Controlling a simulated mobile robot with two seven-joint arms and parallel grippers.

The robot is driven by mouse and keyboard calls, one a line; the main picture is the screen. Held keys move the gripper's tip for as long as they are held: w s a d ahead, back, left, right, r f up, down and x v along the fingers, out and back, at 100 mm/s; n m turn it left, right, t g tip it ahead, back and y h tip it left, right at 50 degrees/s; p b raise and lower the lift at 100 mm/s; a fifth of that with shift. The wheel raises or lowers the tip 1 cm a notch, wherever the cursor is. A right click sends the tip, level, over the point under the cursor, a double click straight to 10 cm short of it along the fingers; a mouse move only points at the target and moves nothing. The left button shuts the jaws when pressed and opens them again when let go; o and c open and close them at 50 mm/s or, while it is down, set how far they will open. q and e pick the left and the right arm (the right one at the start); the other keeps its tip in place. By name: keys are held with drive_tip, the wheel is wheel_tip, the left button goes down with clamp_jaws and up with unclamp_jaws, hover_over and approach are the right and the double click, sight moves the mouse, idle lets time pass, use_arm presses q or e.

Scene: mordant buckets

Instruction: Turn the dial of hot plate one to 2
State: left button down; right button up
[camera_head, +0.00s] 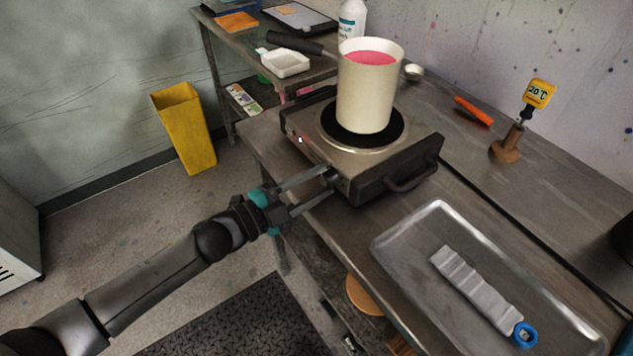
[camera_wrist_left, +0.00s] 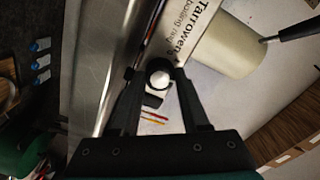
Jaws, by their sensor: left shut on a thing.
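The hot plate (camera_head: 421,151) sits near the front edge of the metal bench in the head view. A cream pot (camera_head: 366,92) of pink liquid stands upright on its round black burner (camera_head: 336,133). My left gripper (camera_head: 331,178) reaches the hot plate's front face from the left. In the left wrist view its fingers are shut on the round dial (camera_wrist_left: 158,74), which has a pale face and dark rim. I cannot read the dial's setting. In the head view the fingers hide the dial. A small red light (camera_head: 300,139) shows on the front face. My right gripper is not in view.
A metal tray (camera_head: 392,244) with a grey strip and blue ring lies right of the hot plate. A yellow 20 °C thermometer (camera_head: 538,93) stands on a wooden holder behind. A yellow bin (camera_head: 185,125) is on the floor at left.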

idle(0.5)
use_arm(q)
drive_tip(key=shift+c, duration=2)
unclamp_jaws()
drive_tip(key=shift+a, duration=0.1)
drive_tip(key=v, duration=1.5)
drive_tip(key=shift+p, duration=0.45)
drive_tip(key=shift+s, duration=0.1)
